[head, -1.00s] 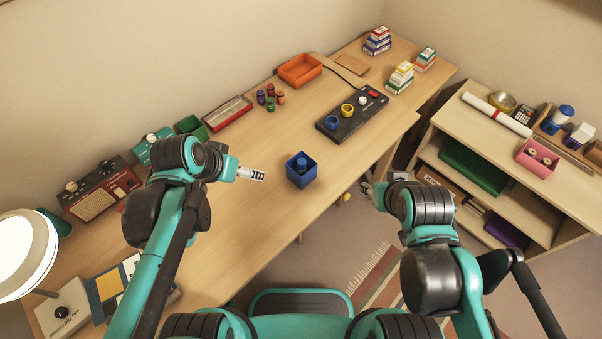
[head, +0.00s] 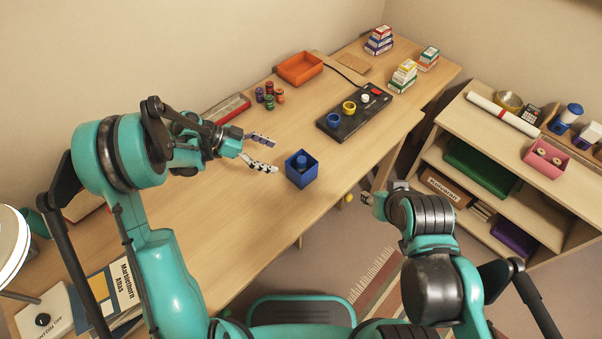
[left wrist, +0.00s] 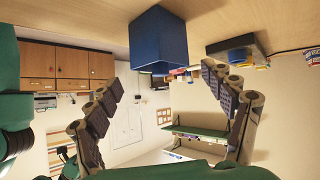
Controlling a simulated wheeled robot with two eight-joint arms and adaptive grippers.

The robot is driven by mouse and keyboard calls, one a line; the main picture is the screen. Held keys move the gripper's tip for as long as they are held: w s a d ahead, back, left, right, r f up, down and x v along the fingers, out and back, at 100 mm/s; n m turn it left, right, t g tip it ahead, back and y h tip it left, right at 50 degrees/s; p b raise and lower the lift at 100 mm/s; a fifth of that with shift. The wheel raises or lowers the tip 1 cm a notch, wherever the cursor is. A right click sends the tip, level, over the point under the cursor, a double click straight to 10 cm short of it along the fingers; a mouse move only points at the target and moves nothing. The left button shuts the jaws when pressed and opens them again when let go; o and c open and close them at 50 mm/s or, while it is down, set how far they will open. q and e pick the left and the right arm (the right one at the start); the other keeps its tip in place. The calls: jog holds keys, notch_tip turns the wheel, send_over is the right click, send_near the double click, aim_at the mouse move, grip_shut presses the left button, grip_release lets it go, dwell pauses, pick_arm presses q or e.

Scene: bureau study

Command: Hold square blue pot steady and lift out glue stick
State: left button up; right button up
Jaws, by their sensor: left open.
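The square blue pot (head: 301,178) stands upright on the desk, near its front edge. A blue round-topped thing, seemingly the glue stick (head: 301,161), stands inside it; its lower part is hidden by the walls. My left gripper (head: 274,154) is open, just left of the pot, with its fingers pointing toward it and nothing between them. In the left wrist view the pot (left wrist: 158,40) appears at the top, beyond the spread fingers (left wrist: 165,85). My right gripper (head: 369,201) is right of the pot, past the desk's front edge; its fingers are too small to read.
A black panel (head: 345,118) with blue and yellow rings lies behind and right of the pot. Small coloured jars (head: 269,97) and an orange tray (head: 299,68) stand farther back. Bare desk surrounds the pot. A shelf unit (head: 480,115) stands at right.

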aim_at(298, 169)
pick_arm(q)
jog(key=f+m, duration=0.1)
jog(key=f+m+h, duration=0.1)
jog(key=f, duration=0.1)
jog(key=shift+w+a+f+g, duration=0.1)
jog(key=shift+w+g, duration=0.1)
jog(key=shift+g, duration=0.1)
jog(key=shift+f, duration=0.15)
jog(key=b+x, duration=0.3)
jog(key=x, duration=0.6)
jog(key=shift+s+b, duration=0.1)
jog(key=shift+b, duration=0.2)
jog(key=shift+d+f, duration=0.1)
jog(key=shift+d, duration=0.35)
